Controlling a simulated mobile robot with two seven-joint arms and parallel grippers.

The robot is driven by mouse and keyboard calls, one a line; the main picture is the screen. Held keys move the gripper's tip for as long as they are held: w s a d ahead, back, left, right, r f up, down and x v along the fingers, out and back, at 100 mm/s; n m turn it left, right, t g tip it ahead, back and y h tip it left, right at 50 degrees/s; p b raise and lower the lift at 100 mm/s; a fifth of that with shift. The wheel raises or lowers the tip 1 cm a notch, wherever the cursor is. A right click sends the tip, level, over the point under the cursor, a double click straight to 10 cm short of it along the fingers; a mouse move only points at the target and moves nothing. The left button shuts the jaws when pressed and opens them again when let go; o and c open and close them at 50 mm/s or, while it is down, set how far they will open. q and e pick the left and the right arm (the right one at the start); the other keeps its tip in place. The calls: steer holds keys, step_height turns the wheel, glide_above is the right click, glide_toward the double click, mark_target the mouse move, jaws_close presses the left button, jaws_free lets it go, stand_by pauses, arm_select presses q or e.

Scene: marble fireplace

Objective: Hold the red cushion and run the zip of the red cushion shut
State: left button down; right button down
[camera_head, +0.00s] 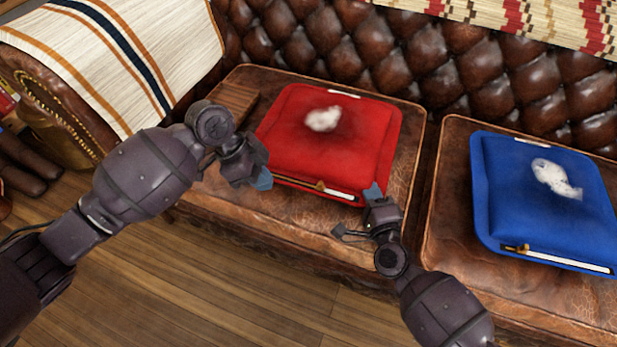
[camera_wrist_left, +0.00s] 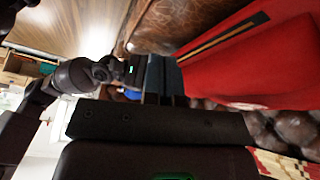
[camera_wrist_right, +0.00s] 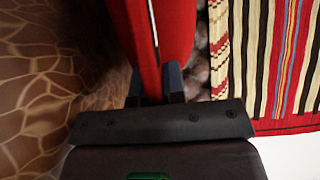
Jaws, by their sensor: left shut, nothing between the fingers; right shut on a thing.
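The red cushion (camera_head: 345,145) lies on the brown leather sofa seat, with a white patch on its top. Its zip (camera_head: 297,182) runs along the front edge. The brass slider (camera_head: 320,186) is right of the middle, with a toothed line left of it and a white strip right of it. My left gripper (camera_head: 263,182) is shut and empty beside the front left corner; the left wrist view shows its fingers just off the cushion (camera_wrist_left: 270,65). My right gripper (camera_head: 373,191) is shut on the front right corner; the right wrist view shows the cushion edge (camera_wrist_right: 147,40) between its fingers.
A blue cushion (camera_head: 545,190) with a similar zip lies on the right seat. A wooden board (camera_head: 234,102) lies left of the red cushion. The tufted sofa back (camera_head: 400,60) rises behind. A striped throw (camera_head: 130,55) covers the left armrest. The wooden floor in front is clear.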

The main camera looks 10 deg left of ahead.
mark_target(317, 184)
arm_select(q)
step_height(317, 184, up, 5)
steer(key=w+n+t+h, duration=0.15)
steer(key=n+t, duration=0.25)
steer(key=n, duration=0.9)
steer(key=shift+y, duration=0.25)
steer(key=x, duration=0.9)
steer(key=shift+w+f, duration=0.15)
steer(key=shift+f, duration=0.25)
steer(key=d, duration=0.3)
steer(key=shift+s+f, duration=0.15)
steer(key=shift+s, duration=0.1)
steer(key=shift+s+d, duration=0.1)
steer(key=shift+d, duration=0.45)
steer(key=shift+d, duration=0.1)
